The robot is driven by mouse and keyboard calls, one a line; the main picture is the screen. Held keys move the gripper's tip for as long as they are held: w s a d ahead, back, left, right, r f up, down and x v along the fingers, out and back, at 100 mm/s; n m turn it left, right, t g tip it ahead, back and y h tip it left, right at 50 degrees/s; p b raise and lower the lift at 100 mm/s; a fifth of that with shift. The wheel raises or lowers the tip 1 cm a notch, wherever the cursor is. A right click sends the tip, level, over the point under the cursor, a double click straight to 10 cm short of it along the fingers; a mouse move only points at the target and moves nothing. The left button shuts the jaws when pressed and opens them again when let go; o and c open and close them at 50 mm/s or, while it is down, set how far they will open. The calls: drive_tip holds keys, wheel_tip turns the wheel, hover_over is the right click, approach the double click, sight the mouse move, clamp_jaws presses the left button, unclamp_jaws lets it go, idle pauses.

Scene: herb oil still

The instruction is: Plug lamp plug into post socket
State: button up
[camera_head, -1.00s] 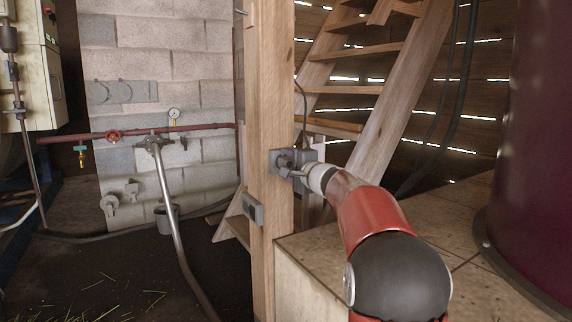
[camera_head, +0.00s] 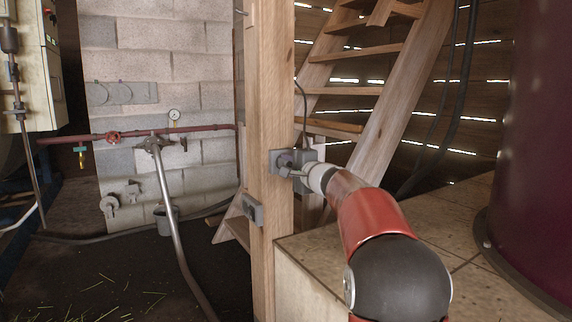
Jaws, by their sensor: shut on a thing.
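A wooden post (camera_head: 265,100) stands upright in the middle of the view. A grey socket box (camera_head: 277,158) is fixed on its right side at mid height. My gripper (camera_head: 291,166) is at this box, reaching in from the right. It is shut on a small dark plug (camera_head: 285,160) at the box's face. The plug is mostly hidden by the gripper, and I cannot tell whether it is seated in the socket. A thin dark cable (camera_head: 304,100) hangs down to the gripper from above.
A second grey box (camera_head: 252,209) sits lower on the post. A wooden stair (camera_head: 400,110) rises behind. A stone ledge (camera_head: 300,262) and a dark red vessel (camera_head: 535,130) are at the right. A metal pipe (camera_head: 170,205) and a red pipe (camera_head: 200,127) are at the left.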

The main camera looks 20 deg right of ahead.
sight(289, 164)
clamp_jaws()
drive_tip(key=shift+s, duration=0.1)
drive_tip(key=shift+s+d+b, duration=0.15)
drive_tip(key=shift+s+b, duration=0.5)
drive_tip(key=shift+s, duration=0.3)
drive_tip(key=shift+s+d+b, duration=0.2)
drive_tip(key=shift+s+b, duration=0.45)
drive_tip(key=shift+s, duration=0.25)
drive_tip(key=shift+s+d+b, duration=0.15)
drive_tip(key=shift+s+b, duration=0.5)
drive_tip(key=shift+s, duration=0.3)
drive_tip(key=shift+s, duration=0.1)
